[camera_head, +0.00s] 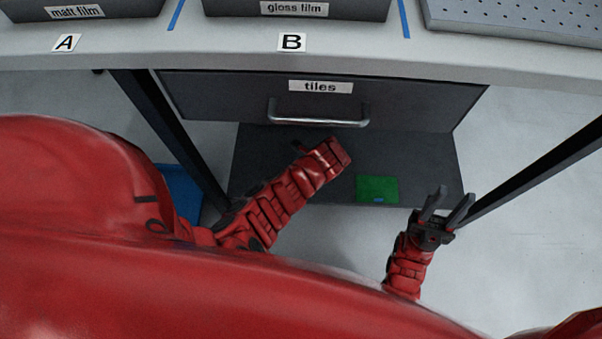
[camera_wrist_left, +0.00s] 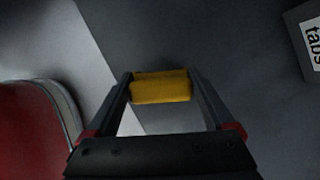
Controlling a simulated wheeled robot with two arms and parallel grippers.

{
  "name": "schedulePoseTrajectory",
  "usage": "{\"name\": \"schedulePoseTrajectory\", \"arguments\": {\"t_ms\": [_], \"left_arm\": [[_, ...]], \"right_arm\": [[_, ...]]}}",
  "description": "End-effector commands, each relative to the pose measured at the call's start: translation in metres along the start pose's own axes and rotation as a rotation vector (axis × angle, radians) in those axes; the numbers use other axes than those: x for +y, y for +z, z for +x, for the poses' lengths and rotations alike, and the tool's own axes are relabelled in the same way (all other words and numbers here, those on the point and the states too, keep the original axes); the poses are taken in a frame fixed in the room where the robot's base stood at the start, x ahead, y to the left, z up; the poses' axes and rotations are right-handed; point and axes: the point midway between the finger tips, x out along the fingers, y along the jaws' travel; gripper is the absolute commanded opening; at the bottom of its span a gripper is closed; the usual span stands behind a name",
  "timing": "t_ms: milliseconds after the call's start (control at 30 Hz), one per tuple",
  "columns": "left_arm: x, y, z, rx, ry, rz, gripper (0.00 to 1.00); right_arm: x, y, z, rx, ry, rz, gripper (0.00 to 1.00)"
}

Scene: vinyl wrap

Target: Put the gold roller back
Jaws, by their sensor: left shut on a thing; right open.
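The gold roller (camera_wrist_left: 160,88) is a short yellow-gold cylinder in the left wrist view. It lies crosswise between the fingertips of my left gripper (camera_wrist_left: 163,78), which is shut on it. In the head view my left arm reaches under the table edge, in front of the tiles drawer; its fingers and the roller are hidden there. My right gripper (camera_head: 447,203) is open and empty, low at the right, beside the lower shelf.
A closed tiles drawer (camera_head: 220,98) with a metal handle (camera_head: 318,121) hangs under the table (camera_head: 190,50). A green item (camera_head: 377,188) lies on the lower shelf (camera_head: 420,160). Trays labelled matt film (camera_head: 30,15) and gloss film (camera_head: 350,10) stand above. A tabs box (camera_wrist_left: 296,50) shows at right.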

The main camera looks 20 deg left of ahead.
Motion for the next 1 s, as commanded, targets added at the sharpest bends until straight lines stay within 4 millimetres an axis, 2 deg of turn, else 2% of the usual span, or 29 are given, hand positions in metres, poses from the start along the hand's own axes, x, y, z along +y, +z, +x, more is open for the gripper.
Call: {"name": "schedulePoseTrajectory", "arguments": {"t_ms": [367,400,667,700,767,1000], "left_arm": [[0.0,-0.003,0.004,0.002,-0.002,0.0,0.27],[0.0,-0.004,0.006,0.003,-0.002,0.0,0.18],[0.001,-0.008,0.011,0.008,-0.002,0.002,0.17],[0.001,-0.009,0.011,0.009,-0.001,0.002,0.93],[0.002,-0.009,0.012,0.009,0.0,0.002,1.0],[0.004,-0.01,0.014,0.011,0.006,0.003,1.0]], "right_arm": [[0.0,0.0,-0.003,0.005,-0.005,-0.002,0.4],[0.0,0.0,-0.004,0.006,-0.006,-0.002,0.4],[-0.001,-0.001,-0.007,0.01,-0.011,-0.004,0.4],[-0.001,-0.001,-0.007,0.01,-0.011,-0.004,0.4],[-0.001,-0.001,-0.007,0.01,-0.011,-0.004,0.4],[-0.001,-0.001,-0.008,0.01,-0.011,-0.003,0.4]]}}
